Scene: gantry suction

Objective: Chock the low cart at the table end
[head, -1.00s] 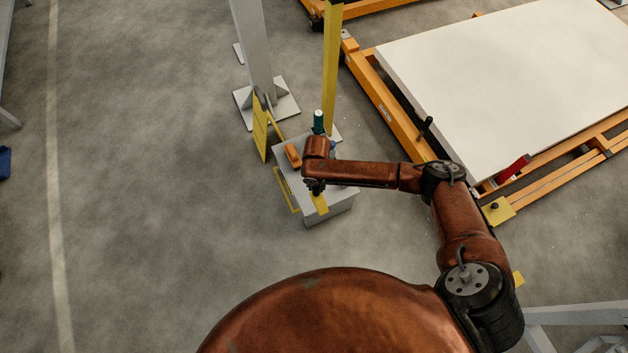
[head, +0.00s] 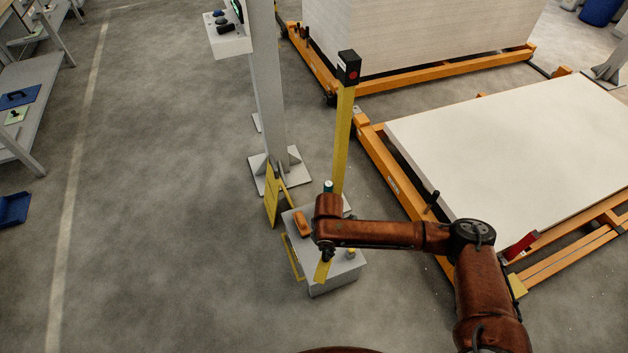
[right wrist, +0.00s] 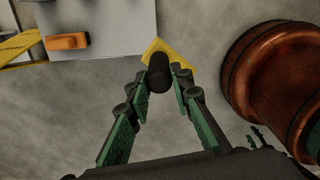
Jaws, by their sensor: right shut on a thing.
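My right gripper (head: 326,252) is shut on the black handle (right wrist: 159,72) of a yellow chock (head: 322,271). In the head view the chock overlaps the front of a grey box (head: 333,286). In the right wrist view the yellow chock (right wrist: 180,52) shows beyond the fingertips (right wrist: 160,78), past the box's edge with floor around it. The low cart (head: 392,185) has an orange frame and carries a low white stack (head: 500,150). It stands to the right, apart from the gripper. My left gripper is not in view.

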